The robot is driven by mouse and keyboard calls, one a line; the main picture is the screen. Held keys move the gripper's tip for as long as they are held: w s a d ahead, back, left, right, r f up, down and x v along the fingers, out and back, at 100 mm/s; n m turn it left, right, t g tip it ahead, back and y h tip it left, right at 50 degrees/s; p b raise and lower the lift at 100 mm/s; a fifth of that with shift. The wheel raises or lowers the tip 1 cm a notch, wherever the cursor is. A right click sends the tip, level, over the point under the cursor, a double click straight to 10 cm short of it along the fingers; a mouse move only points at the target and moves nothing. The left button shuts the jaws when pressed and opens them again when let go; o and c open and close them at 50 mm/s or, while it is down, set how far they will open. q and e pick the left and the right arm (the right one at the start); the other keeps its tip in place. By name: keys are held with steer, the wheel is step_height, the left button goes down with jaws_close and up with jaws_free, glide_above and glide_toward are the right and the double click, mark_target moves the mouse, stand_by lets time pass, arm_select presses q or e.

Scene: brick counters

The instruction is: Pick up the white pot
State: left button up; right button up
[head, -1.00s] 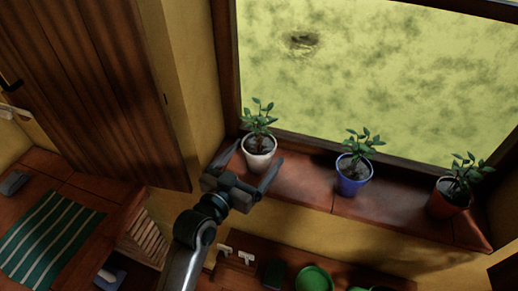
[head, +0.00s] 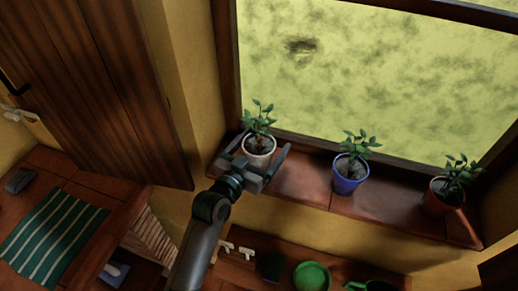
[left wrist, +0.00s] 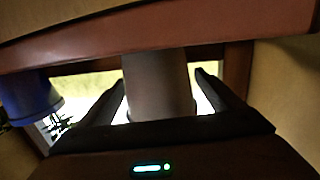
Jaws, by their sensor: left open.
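The white pot (head: 258,158) holds a small leafy plant and stands upright at the left end of the window sill. My left gripper (head: 262,160) is open, with one finger on each side of the pot. In the left wrist view the pot (left wrist: 158,85) sits between the two open fingers (left wrist: 160,95), with gaps visible at its sides near the fingertips. The near lower side of the pot is partly hidden by the gripper in the head view. My right gripper is not in view.
A blue pot (head: 349,183) and a red-brown pot (head: 440,203), both with plants, stand further right on the brick sill (head: 300,187). The window frame (head: 390,158) rises behind them. Below are a green bowl (head: 312,277) and a striped cloth (head: 52,237).

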arm_select(q)
steer(key=shift+w+d, duration=0.3)
steer(key=shift+w, duration=0.25)
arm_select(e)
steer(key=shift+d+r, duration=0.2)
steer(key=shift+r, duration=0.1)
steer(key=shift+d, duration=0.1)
arm_select(q)
steer(key=shift+c, duration=0.2)
steer(key=c, duration=1.6)
steer(key=shift+c, duration=0.2)
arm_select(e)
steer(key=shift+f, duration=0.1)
